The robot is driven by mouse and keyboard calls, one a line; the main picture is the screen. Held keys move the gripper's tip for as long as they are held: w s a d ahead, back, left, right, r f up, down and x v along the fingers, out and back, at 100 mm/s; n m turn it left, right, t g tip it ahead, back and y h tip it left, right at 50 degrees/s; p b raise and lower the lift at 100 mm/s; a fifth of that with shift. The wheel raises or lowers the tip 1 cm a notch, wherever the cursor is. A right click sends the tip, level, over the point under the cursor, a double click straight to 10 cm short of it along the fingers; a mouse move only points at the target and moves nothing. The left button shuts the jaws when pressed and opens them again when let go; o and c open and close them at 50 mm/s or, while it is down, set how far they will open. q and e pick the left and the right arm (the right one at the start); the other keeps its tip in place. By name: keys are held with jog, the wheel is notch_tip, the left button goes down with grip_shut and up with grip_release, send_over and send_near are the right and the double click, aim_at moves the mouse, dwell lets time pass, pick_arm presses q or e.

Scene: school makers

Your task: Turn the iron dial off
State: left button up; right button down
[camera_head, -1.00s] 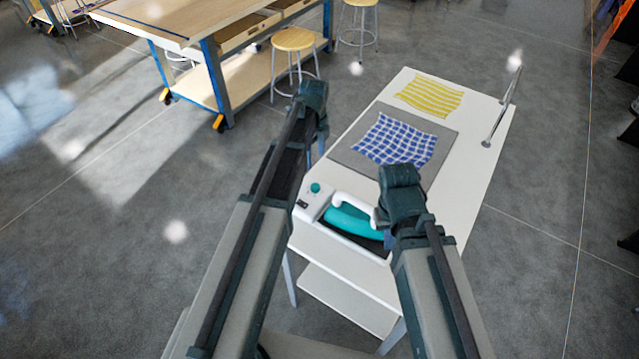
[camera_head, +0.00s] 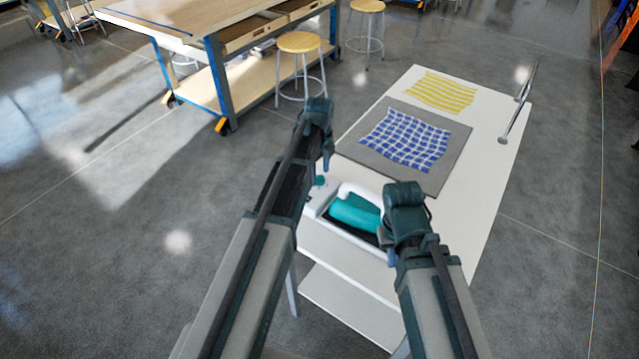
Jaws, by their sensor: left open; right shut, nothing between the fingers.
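The teal and white iron (camera_head: 354,213) rests in its white stand on the near end of the white table. The small teal dial (camera_head: 320,181) is on the stand's left end, partly covered by my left arm. My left gripper (camera_head: 327,158) is open and points down above and just behind the dial, with a visible gap in the picture. My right gripper (camera_head: 385,236) is shut and empty beside the iron's right end; its fingers are mostly hidden behind my own arm. The dial's marking is too small to read.
A blue checked cloth (camera_head: 405,140) lies on a grey mat (camera_head: 447,170) on the white table (camera_head: 480,195). A yellow striped cloth (camera_head: 440,92) lies beyond it. A metal rail (camera_head: 519,105) stands at the right edge. A workbench (camera_head: 215,70) and stools (camera_head: 300,42) stand behind left.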

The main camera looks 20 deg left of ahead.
pick_arm(q)
jog(key=shift+f+b, duration=0.35)
jog(key=shift+f, duration=0.4)
grip_shut()
